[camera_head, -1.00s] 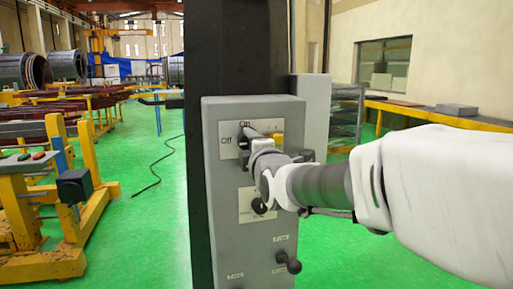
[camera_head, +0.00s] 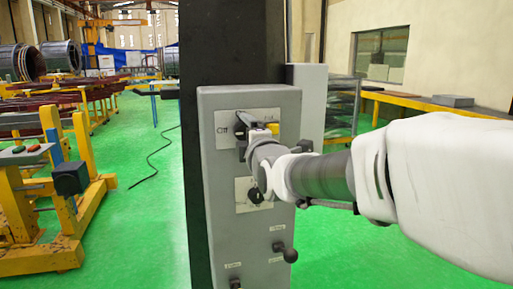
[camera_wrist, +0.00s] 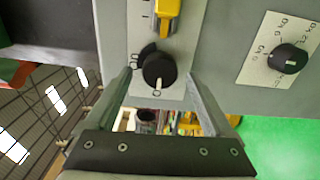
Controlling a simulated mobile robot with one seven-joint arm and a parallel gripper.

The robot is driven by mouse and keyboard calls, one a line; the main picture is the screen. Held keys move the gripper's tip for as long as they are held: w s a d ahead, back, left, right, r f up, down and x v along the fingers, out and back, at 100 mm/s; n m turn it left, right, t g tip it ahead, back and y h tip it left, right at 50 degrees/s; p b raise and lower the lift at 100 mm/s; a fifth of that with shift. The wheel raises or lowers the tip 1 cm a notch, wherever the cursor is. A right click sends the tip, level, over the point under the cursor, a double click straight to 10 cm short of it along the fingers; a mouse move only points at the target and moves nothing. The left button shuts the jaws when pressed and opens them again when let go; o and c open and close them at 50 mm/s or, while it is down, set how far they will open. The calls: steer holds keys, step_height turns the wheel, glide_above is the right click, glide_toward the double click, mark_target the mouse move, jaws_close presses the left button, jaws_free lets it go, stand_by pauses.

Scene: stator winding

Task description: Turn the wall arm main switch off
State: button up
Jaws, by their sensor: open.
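The wall arm's grey control box (camera_head: 219,230) stands ahead in the head view. Its main switch is a round black knob (camera_wrist: 159,70) on a light plate with On and Off labels. In the wrist view, which is turned sideways, its white mark points down toward the partly hidden Off label. In the head view my gripper mostly hides it. My gripper (camera_head: 246,132) is at the switch plate. In the wrist view my gripper (camera_wrist: 160,76) is open, with one finger on each side of the knob. I cannot tell whether either finger touches it.
A yellow switch (camera_wrist: 167,14) sits beside the knob. A black dial (camera_wrist: 288,59) with kg marks is on a lower plate. A black lever (camera_head: 286,252) sticks out near the box's bottom.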

steer(key=v, duration=1.6)
steer(key=shift+s+p, duration=0.35)
steer(key=shift+d, duration=0.1)
steer(key=s+d+f+m+g+h, duration=0.3)
steer(key=s+d+f+m+g, duration=0.4)
steer(key=m, duration=0.3)
steer(key=s+d+f+m+g+h, duration=0.2)
steer(key=s+d+f+m+g, duration=0.2)
steer(key=s+f+m, duration=0.45)
step_height(320, 180, up, 12)
steer(key=m+p, duration=0.3)
steer(key=p, duration=1.1)
steer(key=shift+d+g, duration=0.3)
steer(key=shift+g, duration=0.1)
steer(key=shift+w+f, duration=0.15)
